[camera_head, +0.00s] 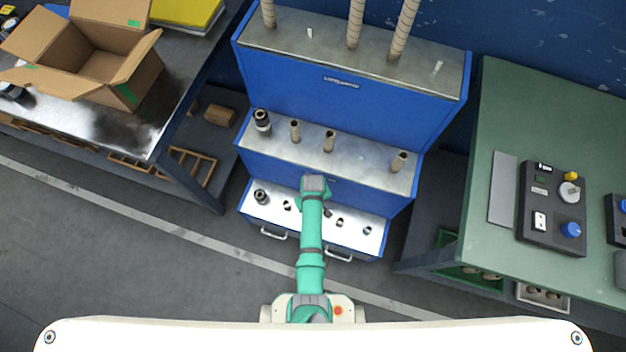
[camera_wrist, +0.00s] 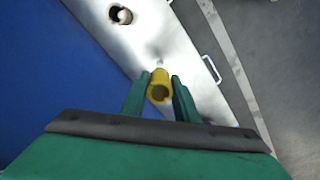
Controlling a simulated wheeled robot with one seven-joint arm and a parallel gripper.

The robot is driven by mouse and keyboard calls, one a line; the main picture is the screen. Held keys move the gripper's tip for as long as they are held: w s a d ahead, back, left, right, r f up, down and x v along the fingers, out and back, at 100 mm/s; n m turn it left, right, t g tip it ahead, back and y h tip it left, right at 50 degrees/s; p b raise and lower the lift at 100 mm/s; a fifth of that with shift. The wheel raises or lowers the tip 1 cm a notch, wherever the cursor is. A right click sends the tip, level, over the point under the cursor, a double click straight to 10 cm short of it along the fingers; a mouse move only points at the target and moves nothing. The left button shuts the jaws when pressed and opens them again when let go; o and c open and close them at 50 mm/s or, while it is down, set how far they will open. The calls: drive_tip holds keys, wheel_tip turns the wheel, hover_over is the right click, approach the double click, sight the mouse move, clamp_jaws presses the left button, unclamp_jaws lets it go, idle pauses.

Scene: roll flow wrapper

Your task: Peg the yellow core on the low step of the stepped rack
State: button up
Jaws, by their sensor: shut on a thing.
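My gripper (camera_wrist: 160,84) is shut on the yellow core (camera_wrist: 159,92) in the wrist view, with one green finger on each side. The core is a short hollow tube with its open end towards the camera. It shows over the metal low step (camera_wrist: 185,60). I cannot tell whether it is apart from the step or around a peg. In the head view, my gripper and the core are hidden under my arm, above the low step (camera_head: 268,212) of the blue stepped rack (camera_head: 345,85). Several small fittings stand along this step.
The middle step (camera_head: 365,160) holds several brown cores and a black fitting (camera_head: 261,121); tall rolls (camera_head: 356,20) stand on the top step. A bench with a cardboard box (camera_head: 95,65) is at left. A green table (camera_head: 480,225) with a control panel (camera_head: 553,208) is at right.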

drive_tip(key=shift+w+f, duration=0.1)
drive_tip(key=shift+f, duration=2.1)
drive_tip(key=shift+f, duration=1.45)
drive_tip(key=shift+f, duration=0.3)
drive_tip(key=shift+d+f, duration=0.15)
drive_tip(key=shift+f, duration=0.15)
drive_tip(key=shift+f, duration=0.2)
idle(0.5)
drive_tip(key=shift+s, duration=0.2)
